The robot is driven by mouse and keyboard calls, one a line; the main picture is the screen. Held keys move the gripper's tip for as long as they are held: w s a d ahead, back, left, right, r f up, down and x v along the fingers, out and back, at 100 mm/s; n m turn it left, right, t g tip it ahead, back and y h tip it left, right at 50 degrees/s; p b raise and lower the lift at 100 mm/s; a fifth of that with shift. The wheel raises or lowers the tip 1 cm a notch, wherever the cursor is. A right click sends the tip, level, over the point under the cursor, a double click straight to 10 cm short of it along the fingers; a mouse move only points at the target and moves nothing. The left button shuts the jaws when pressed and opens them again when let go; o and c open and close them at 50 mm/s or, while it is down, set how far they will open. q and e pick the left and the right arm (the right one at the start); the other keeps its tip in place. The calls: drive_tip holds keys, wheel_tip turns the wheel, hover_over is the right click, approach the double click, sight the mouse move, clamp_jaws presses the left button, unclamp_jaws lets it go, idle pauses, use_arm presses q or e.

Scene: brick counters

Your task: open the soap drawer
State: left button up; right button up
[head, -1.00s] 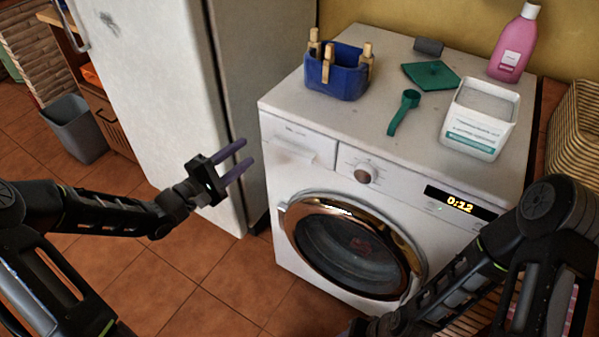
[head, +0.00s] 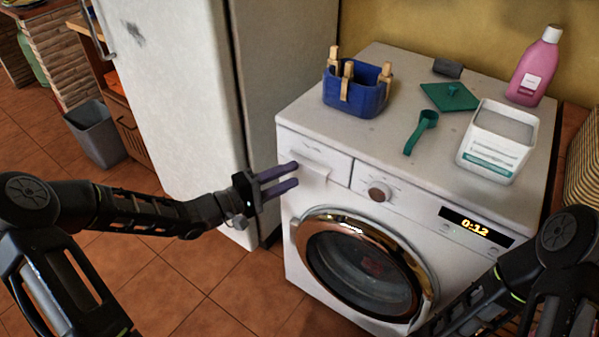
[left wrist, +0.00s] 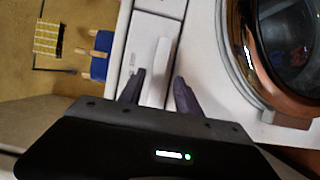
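The soap drawer (head: 318,157) is the white panel at the upper left of the washing machine's front. It looks closed, flush with the front, with a ledge-like handle along its lower part. In the left wrist view the drawer handle (left wrist: 160,68) lies ahead of and between the two fingertips. My left gripper (head: 297,173) is open, with its purple fingers pointing at the handle, one above the other. I cannot tell whether they touch it. In the left wrist view the left gripper (left wrist: 160,88) shows a gap between its fingers. My right gripper is out of view; only its arm shows.
The washing machine (head: 400,150) carries a blue peg basket (head: 356,95), a green scoop (head: 422,131), a white tub (head: 497,140) and a pink bottle (head: 536,68). The round door (head: 362,265) and dial (head: 379,191) are near the drawer. A fridge (head: 180,90) stands left.

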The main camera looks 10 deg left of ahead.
sight(305, 171)
use_arm(q)
drive_tip(key=shift+x, duration=1.75)
drive_tip(key=shift+c, duration=0.2)
clamp_jaws()
drive_tip(key=shift+s+f, duration=0.15)
drive_tip(key=shift+f, duration=0.1)
